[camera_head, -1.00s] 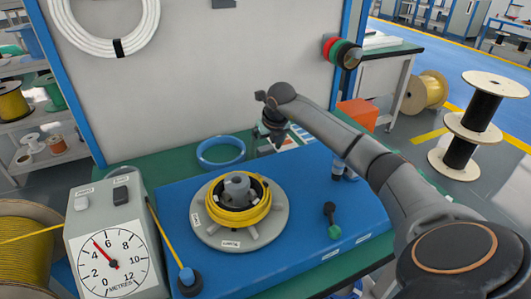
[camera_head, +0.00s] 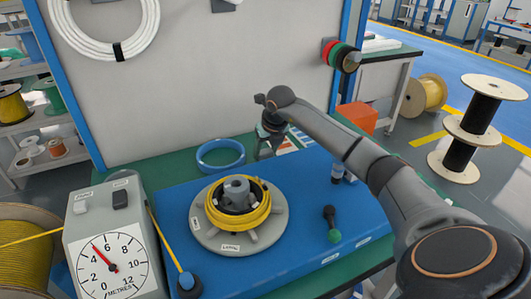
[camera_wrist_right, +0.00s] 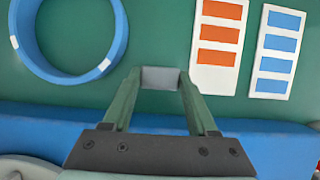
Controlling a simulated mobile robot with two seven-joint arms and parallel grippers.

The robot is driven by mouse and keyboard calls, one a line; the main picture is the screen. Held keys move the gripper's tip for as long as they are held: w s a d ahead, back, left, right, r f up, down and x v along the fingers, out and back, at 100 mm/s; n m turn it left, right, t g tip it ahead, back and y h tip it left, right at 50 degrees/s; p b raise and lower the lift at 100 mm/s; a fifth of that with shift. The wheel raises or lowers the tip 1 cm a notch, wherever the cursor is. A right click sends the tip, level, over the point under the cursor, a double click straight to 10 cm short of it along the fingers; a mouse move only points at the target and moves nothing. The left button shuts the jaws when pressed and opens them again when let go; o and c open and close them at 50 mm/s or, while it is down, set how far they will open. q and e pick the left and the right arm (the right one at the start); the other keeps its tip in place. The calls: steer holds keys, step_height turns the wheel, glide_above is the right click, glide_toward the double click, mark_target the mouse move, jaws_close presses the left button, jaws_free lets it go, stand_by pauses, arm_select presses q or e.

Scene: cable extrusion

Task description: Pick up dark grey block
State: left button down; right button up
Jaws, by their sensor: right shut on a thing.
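My right gripper (camera_head: 268,152) is over the green bench top, just behind the blue board. In the right wrist view its two green fingers close on the sides of a grey block (camera_wrist_right: 161,78) at their tips. The block's face looks plain and mid-grey in that view. In the head view the block is too small and too hidden by the gripper to tell apart. I cannot tell whether it still touches the bench. My left gripper is not in view.
A blue ring (camera_head: 221,168) lies left of the gripper. Cards with orange patches (camera_wrist_right: 219,35) and blue patches (camera_wrist_right: 281,50) lie to the right. A yellow cable coil (camera_head: 258,218) sits on a round stand on the blue board (camera_head: 290,245). An orange box (camera_head: 357,116) stands behind my arm.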

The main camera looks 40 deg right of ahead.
mark_target(266, 152)
steer(key=shift+r, duration=0.55)
step_height(266, 152, up, 2)
steer(key=shift+r+p, duration=0.25)
steer(key=shift+p, duration=0.05)
steer(key=s+a+r+p, duration=0.1)
steer(key=s+a+r, duration=0.7)
steer(key=a, duration=0.3)
steer(key=shift+v, duration=0.8)
steer(key=shift+s+d, duration=0.1)
steer(key=o, duration=0.8)
steer(key=c, duration=0.7)
steer(key=shift+d, duration=0.1)
